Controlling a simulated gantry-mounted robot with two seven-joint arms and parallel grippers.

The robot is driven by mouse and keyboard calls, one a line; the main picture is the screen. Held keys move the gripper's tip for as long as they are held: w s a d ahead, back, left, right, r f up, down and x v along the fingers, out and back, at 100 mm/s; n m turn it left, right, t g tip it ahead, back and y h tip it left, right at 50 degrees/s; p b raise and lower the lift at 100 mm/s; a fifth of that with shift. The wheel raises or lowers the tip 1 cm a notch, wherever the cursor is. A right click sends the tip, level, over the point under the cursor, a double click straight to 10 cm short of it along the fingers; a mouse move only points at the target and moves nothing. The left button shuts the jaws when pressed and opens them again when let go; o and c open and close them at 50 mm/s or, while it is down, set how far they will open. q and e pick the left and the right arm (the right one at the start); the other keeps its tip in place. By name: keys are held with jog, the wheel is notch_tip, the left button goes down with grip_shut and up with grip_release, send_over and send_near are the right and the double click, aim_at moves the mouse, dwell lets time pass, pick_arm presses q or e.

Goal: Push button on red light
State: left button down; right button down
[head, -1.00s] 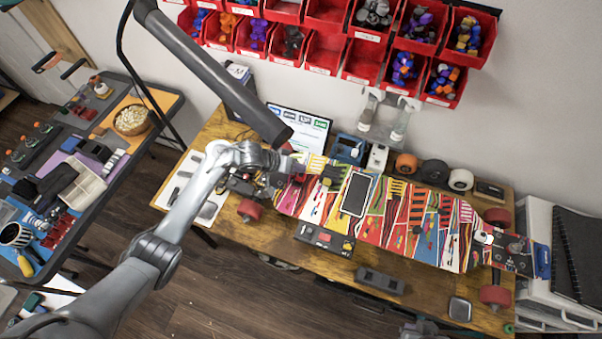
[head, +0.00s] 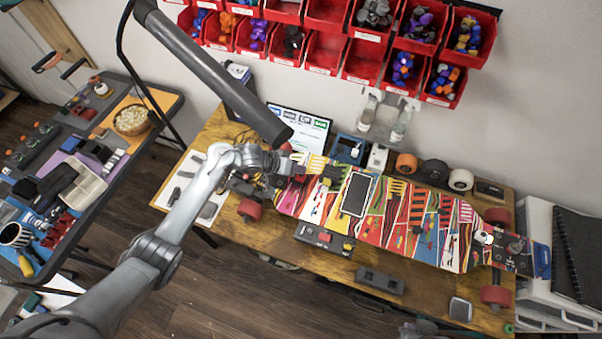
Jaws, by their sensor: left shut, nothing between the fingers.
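A dark bar-shaped lamp (head: 215,75) hangs over the left of the workbench. A small red spot (head: 286,147) shows just under its lower end; I cannot tell if it is the red light or its button. My left gripper (head: 283,163) is shut and empty, close below that lamp end and over the left end of the skateboard. Its fingertips are small and partly lost against the clutter, so contact cannot be told. A dark box with a red button (head: 325,238) lies at the bench's front edge, right of and below the gripper.
The colourful skateboard (head: 395,222) covers much of the wooden workbench (head: 440,293). Red bins (head: 362,60) hang on the wall behind. Clear bottles (head: 400,125) and wheels (head: 405,163) stand along the back. A cluttered side table (head: 75,160) stands at left.

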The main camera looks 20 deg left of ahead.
pick_arm(q)
jog(key=shift+f, duration=0.45)
dwell(0.4)
jog(key=shift+r, duration=0.1)
jog(key=shift+r+p, duration=0.75)
jog(key=shift+p, duration=0.2)
jog(key=shift+r, duration=0.15)
notch_tip(320, 180, up, 6)
jog(key=p, duration=0.6)
jog(key=shift+p, duration=0.3)
